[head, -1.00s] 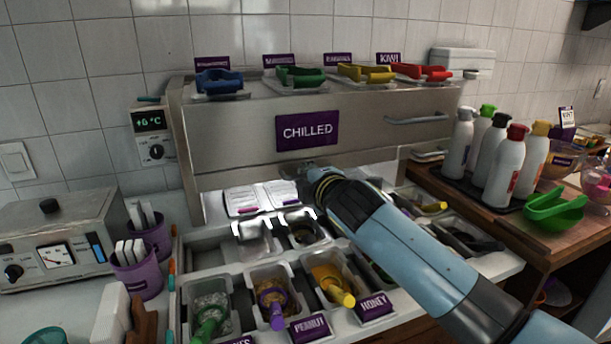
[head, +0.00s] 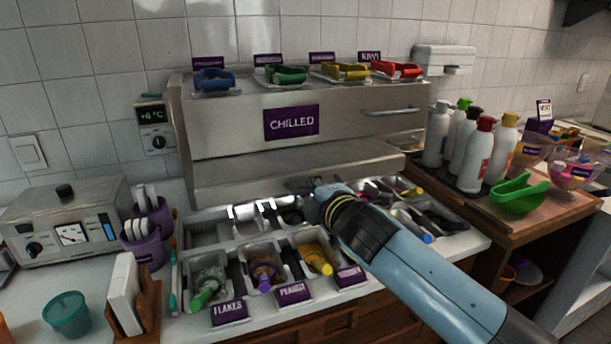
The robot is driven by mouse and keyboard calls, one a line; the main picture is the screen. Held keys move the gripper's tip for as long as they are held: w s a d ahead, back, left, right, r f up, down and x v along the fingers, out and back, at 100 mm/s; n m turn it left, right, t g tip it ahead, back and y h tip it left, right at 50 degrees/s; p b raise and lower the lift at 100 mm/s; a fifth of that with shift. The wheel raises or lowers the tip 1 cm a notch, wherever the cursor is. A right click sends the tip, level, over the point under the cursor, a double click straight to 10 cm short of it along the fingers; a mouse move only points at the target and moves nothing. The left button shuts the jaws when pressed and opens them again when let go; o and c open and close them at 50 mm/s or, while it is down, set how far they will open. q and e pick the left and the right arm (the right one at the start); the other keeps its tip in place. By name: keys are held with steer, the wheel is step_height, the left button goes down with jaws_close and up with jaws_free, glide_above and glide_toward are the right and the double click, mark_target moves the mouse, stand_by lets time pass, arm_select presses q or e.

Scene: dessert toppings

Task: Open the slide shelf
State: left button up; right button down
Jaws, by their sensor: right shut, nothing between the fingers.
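The slide shelf (head: 240,172) is a grey metal panel under the steel cabinet marked CHILLED (head: 205,135). It stands out in front of the cabinet face, over the back of the topping bins. My right gripper (head: 303,184) is at the middle of the shelf's front edge. Its small dark fingers are shut, with nothing seen between them; whether they touch the shelf is unclear. My blue right forearm hides part of the bins. My left gripper is out of view.
Topping bins with spoons (head: 268,271) fill the counter below the shelf. A metal appliance (head: 68,222) and purple cups (head: 143,247) are at left.

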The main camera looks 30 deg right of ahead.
steer(key=shift+f+p+v, duration=0.1)
steer(key=shift+f+v, duration=0.1)
steer(key=shift+v, duration=0.75)
steer(key=shift+f+p+v, duration=0.1)
steer(key=shift+f+v, duration=0.1)
steer(key=shift+v, duration=0.75)
steer(key=shift+f+p+v, duration=0.1)
steer(key=shift+f+v, duration=0.1)
steer(key=shift+v, duration=0.75)
steer(key=c, duration=2)
jaws_free()
steer(key=shift+s, duration=0.1)
steer(key=o, duration=0.3)
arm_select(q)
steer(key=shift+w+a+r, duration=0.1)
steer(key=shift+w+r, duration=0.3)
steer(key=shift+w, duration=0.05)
arm_select(e)
steer(key=shift+o, duration=0.2)
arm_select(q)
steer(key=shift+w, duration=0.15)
arm_select(e)
steer(key=v, duration=1.2)
